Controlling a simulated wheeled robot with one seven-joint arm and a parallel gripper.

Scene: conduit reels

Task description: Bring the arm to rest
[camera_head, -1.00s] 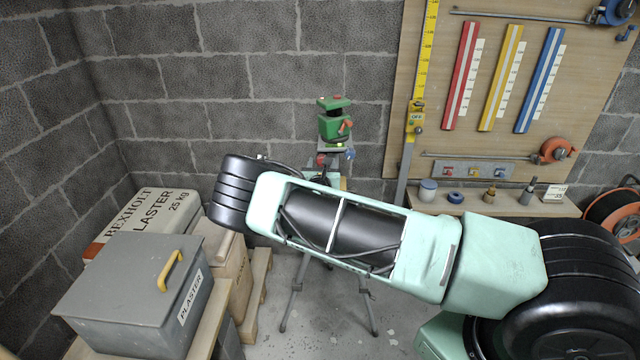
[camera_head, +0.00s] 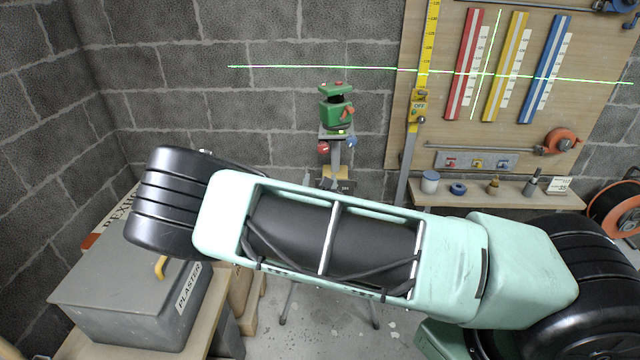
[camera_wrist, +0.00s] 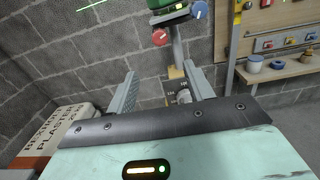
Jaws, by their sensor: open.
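My gripper (camera_wrist: 160,72) shows in the wrist view with its two grey fingers wide apart and nothing between them. In the head view my arm stretches across the lower half, and my gripper is hidden behind it. A green laser level (camera_head: 337,106) stands on a tripod (camera_head: 337,165) beyond my arm, apart from it. Its base also shows at the top of the wrist view, with a red knob (camera_wrist: 160,38) and a blue knob (camera_wrist: 200,10). A bright laser line (camera_head: 300,67) runs across the wall and board, crossed by a short upright line on the board.
A grey plaster box (camera_head: 110,300) with a yellow handle sits at lower left, close under my arm. A plaster sack (camera_wrist: 62,130) lies behind it. A wooden board (camera_head: 420,160) with coloured strips and a shelf (camera_head: 470,197) of small items stand at the right.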

